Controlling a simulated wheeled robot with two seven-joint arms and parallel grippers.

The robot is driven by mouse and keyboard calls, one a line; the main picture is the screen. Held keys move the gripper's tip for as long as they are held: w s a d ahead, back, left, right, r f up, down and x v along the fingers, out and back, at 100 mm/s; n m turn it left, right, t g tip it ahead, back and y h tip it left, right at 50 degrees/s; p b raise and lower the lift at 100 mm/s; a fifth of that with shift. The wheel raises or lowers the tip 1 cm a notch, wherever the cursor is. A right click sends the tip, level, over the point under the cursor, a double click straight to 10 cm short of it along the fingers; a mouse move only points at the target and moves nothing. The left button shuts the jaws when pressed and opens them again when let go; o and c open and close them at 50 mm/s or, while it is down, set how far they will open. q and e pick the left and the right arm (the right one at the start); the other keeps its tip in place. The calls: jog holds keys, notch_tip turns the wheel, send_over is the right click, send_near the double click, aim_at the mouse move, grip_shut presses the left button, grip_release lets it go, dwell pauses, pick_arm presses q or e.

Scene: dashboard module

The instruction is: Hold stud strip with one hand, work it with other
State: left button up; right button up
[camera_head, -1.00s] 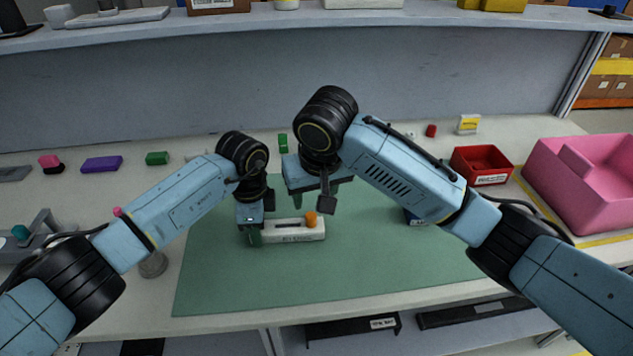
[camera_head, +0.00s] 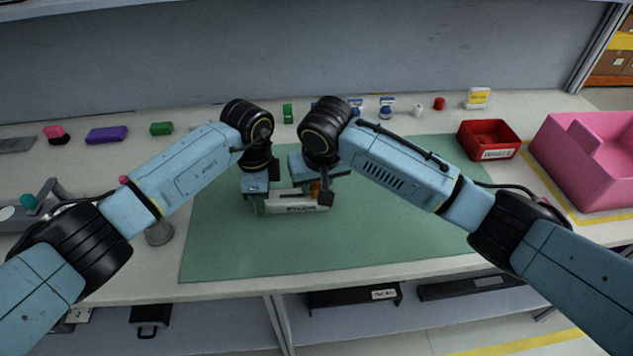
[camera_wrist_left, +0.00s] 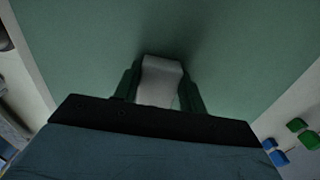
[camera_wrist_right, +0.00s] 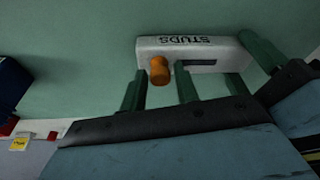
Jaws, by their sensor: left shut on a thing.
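The stud strip is a white bar marked STUDS (camera_head: 294,209) with a dark slot and an orange peg (camera_wrist_right: 160,70). It is over the green mat in the head view. My left gripper (camera_head: 260,206) is shut on the strip's left end; the left wrist view shows the white end (camera_wrist_left: 160,82) between its fingers. My right gripper (camera_wrist_right: 160,90) is open, above the strip's other end. Its fingers lie on either side of the orange peg, with a gap visible, and the peg sits about at the fingertips. My right arm partly hides the peg in the head view.
The green mat (camera_head: 400,235) is mostly clear. A red bin (camera_head: 488,150) and a large pink bin (camera_head: 590,165) stand at right. Purple (camera_head: 106,135) and green (camera_head: 161,129) blocks lie at the back left. A grey cylinder (camera_head: 159,234) stands beside the mat's left edge.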

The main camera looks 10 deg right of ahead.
aim_at(316, 187)
grip_shut()
jog(key=shift+r, duration=0.25)
jog(key=shift+r, duration=2.9)
pick_arm(q)
jog(key=o, duration=1.4)
jog(key=shift+c, duration=0.2)
